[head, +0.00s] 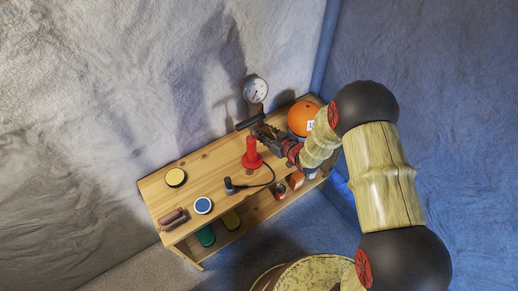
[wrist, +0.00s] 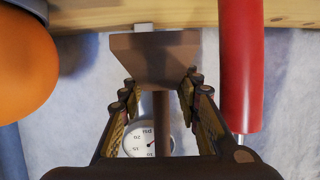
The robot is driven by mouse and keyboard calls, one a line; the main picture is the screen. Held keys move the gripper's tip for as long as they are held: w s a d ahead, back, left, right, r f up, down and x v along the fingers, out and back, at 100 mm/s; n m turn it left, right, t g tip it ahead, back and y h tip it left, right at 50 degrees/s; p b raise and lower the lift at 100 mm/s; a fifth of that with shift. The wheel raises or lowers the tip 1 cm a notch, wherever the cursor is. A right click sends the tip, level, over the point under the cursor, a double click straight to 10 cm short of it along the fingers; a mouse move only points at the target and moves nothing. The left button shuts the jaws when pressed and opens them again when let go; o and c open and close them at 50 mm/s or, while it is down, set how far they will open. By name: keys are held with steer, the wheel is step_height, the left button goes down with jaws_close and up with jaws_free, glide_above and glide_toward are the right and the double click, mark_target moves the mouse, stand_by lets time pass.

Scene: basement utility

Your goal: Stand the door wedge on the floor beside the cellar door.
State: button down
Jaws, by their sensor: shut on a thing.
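My gripper (wrist: 160,92) is shut on a brown, flared block with a narrow stem, which I take to be the door wedge (wrist: 155,52). Its wide end points away from my fingers. In the head view my gripper (head: 264,130) is over the back of the wooden bench, with a dark bar, apparently the wedge (head: 247,122), at its tips. Whether the wedge touches the bench I cannot tell. I cannot make out the cellar door in either view.
The wooden bench (head: 157,193) holds a red upright object (head: 251,153) and an orange ball (head: 302,117) close beside my gripper. A dial gauge (head: 255,90) is behind. A round-topped object (head: 310,276) stands in front; grey floor (head: 135,270) shows at lower left.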

mark_target(264, 148)
step_height(264, 148, down, 8)
steer(key=b, duration=0.2)
steer(key=shift+f+b, duration=0.25)
steer(key=shift+b, duration=0.05)
steer(key=shift+r, duration=0.1)
steer(key=c, duration=1.8)
jaws_free()
steer(key=shift+s+f, duration=0.1)
steer(key=shift+f, duration=0.15)
steer(key=shift+o, duration=1.1)
steer(key=shift+r, duration=0.1)
